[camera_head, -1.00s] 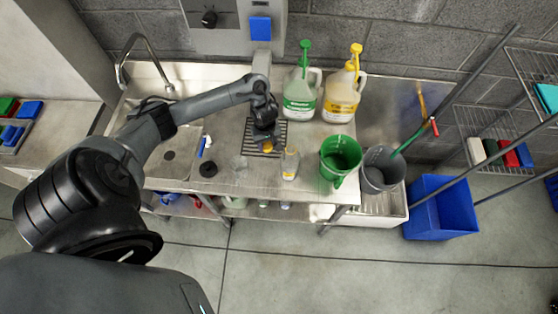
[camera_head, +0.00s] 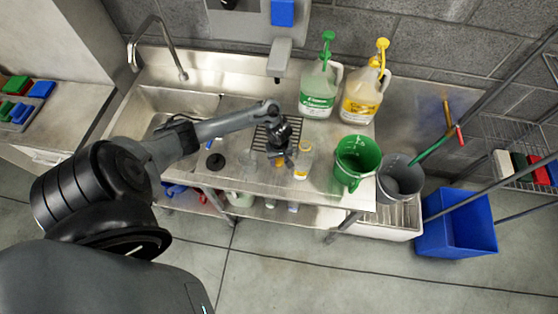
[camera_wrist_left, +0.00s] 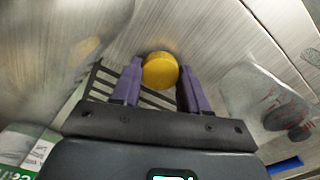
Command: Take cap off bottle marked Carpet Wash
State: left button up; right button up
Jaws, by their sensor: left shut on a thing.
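My left gripper (camera_head: 280,158) is over the front of the drain grate (camera_head: 262,138), just left of a small clear bottle (camera_head: 303,163) with a yellow label. In the left wrist view its two purple fingers (camera_wrist_left: 161,88) are shut on a round yellow cap (camera_wrist_left: 160,71). The small bottle stands upright, and I see no cap on its top. A jug (camera_head: 318,92) with a green label and green pump and a jug (camera_head: 362,100) with a yellow label and yellow pump stand behind. I cannot read the label words for certain. My right gripper is out of view.
A clear beaker (camera_head: 248,160) and a black disc (camera_head: 215,161) are left of the gripper. A green bucket (camera_head: 352,182) and a grey bucket (camera_head: 398,184) stand to the right. A sink (camera_head: 180,101) and tap (camera_head: 157,40) are at the left.

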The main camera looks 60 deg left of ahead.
pick_arm(q)
jog(key=shift+f, duration=0.3)
jog(key=shift+f, duration=0.15)
jog(key=o, duration=1.2)
jog(key=shift+c, duration=0.2)
